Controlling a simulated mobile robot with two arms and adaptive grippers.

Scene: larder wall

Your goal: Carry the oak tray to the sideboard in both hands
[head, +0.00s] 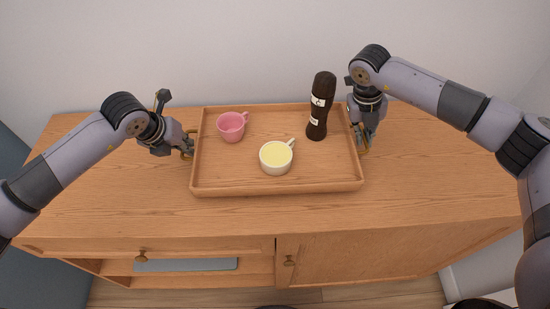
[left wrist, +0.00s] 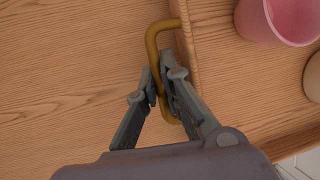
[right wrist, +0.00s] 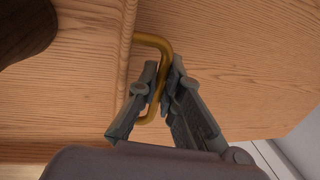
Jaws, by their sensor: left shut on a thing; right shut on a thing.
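The oak tray (head: 225,178) is over the sideboard top (head: 110,185), near its middle; I cannot tell whether it rests on the wood or hangs just above. It looks level. On it stand a pink cup (head: 231,127), a cream cup (head: 276,158) with pale yellow contents, and an upright dark bottle or mill (head: 319,110). My left gripper (head: 188,148) is shut on the tray's left brass handle, which shows in the left wrist view (left wrist: 154,50). My right gripper (head: 363,143) is shut on the right brass handle, seen in the right wrist view (right wrist: 165,55).
A grey-blue item (head: 187,264) lies on the open shelf below. A pale wall stands behind. The top is bare on both sides of the tray.

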